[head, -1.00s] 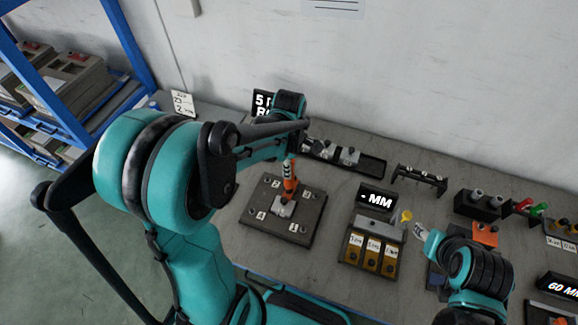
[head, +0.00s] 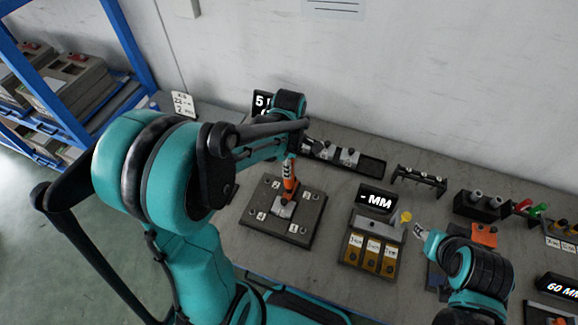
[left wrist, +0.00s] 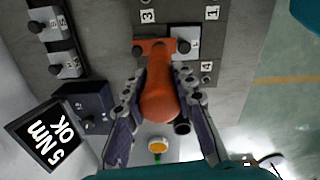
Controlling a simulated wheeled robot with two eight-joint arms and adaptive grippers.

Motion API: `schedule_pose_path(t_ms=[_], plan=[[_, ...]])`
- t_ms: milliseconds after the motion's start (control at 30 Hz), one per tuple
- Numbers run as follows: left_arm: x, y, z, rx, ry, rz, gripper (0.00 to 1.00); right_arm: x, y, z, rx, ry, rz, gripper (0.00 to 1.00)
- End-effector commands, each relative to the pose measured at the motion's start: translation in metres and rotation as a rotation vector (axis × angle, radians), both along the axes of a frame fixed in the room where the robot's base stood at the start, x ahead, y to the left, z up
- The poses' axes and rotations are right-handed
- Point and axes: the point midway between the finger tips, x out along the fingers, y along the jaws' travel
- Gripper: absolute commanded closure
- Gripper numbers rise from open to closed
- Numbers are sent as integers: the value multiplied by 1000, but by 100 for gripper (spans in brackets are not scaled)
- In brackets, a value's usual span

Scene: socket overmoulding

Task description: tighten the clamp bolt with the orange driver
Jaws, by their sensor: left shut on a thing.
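My left gripper (left wrist: 158,100) is shut on the orange driver (left wrist: 160,92); a finger lies on each side of its handle. In the head view the driver (head: 290,180) stands nearly upright over a pale metal block (head: 283,210) on the dark square plate (head: 262,229) with numbered corners. The driver hides its tip and the clamp bolt, so I cannot tell exactly how they meet. A display (left wrist: 45,132) in the left wrist view reads "5 Nm OK". My right gripper (head: 420,231) is at the right, near a small yellow piece (head: 405,217); its jaw state is unclear.
A "- MM" display (head: 376,199) and a case with yellow compartments (head: 350,259) stand right of the plate. A black tray (head: 371,167) and a small rack (head: 420,178) stand behind. A blue shelf (head: 130,55) is at far left. Some bare bench lies between plate and case.

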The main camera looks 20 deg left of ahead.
Motion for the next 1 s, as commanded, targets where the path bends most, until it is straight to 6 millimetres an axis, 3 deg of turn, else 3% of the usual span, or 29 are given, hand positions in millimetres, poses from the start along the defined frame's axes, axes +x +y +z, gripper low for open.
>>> schedule_pose_path(t_ms=[700,1000], plan=[[0,0,40,0,-1,0,100,0,0,31,0,0,0,60],[0,0,44,0,-1,0,100,0,0,33,0,0,0,60]])
